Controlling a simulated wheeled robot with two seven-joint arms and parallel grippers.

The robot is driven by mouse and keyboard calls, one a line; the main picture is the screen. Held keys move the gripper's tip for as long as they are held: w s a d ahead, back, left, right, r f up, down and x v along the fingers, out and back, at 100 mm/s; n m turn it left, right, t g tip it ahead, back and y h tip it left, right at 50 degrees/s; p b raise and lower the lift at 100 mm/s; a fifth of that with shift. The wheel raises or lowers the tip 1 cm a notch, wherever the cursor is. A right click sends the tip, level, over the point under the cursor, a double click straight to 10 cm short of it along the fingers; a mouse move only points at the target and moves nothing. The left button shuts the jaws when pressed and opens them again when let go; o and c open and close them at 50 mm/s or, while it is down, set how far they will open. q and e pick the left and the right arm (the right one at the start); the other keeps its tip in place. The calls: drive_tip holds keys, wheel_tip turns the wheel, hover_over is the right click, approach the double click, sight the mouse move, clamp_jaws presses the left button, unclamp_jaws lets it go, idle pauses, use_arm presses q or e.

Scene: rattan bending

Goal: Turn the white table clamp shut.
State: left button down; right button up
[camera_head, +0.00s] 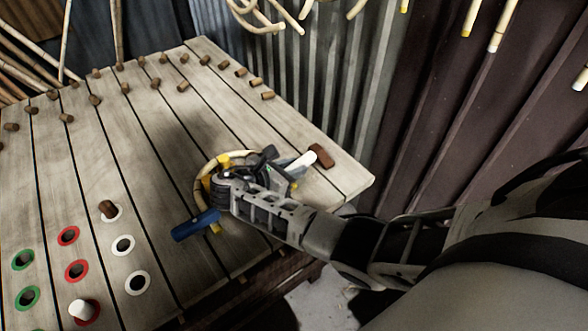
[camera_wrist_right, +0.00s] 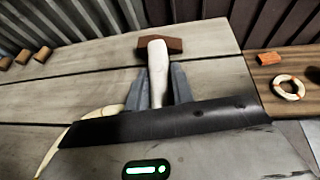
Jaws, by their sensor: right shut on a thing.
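The white table clamp shows as a white bar (camera_head: 303,163) with a reddish-brown block (camera_head: 321,156) at its far end, near the table's right edge. In the right wrist view the white bar (camera_wrist_right: 158,68) points away from me, with the brown block (camera_wrist_right: 174,45) across its end. My right gripper (camera_head: 286,170) is shut on the white bar. Its two grey fingers (camera_wrist_right: 158,88) stand on either side of it. The near end of the bar is hidden by the gripper. My left gripper is not in view.
A curved rattan piece (camera_head: 200,172) with yellow parts and a blue handle (camera_head: 195,225) lies beside my right gripper. The slatted wooden table (camera_head: 140,150) carries several brown pegs. A corrugated wall stands behind.

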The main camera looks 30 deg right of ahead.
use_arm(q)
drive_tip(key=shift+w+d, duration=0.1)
use_arm(e)
drive_tip(key=shift+w+m+g, duration=0.15)
drive_tip(key=shift+m+g, duration=0.55)
drive_tip(key=shift+g, duration=0.1)
use_arm(q)
drive_tip(key=shift+b, duration=0.3)
use_arm(e)
drive_tip(key=shift+d+r, duration=0.1)
drive_tip(key=o, duration=1)
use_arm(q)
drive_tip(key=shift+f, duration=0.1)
use_arm(e)
drive_tip(key=shift+a, duration=0.4)
drive_tip(key=shift+v, duration=7.6)
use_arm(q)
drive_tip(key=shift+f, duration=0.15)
use_arm(e)
drive_tip(key=shift+w, duration=0.2)
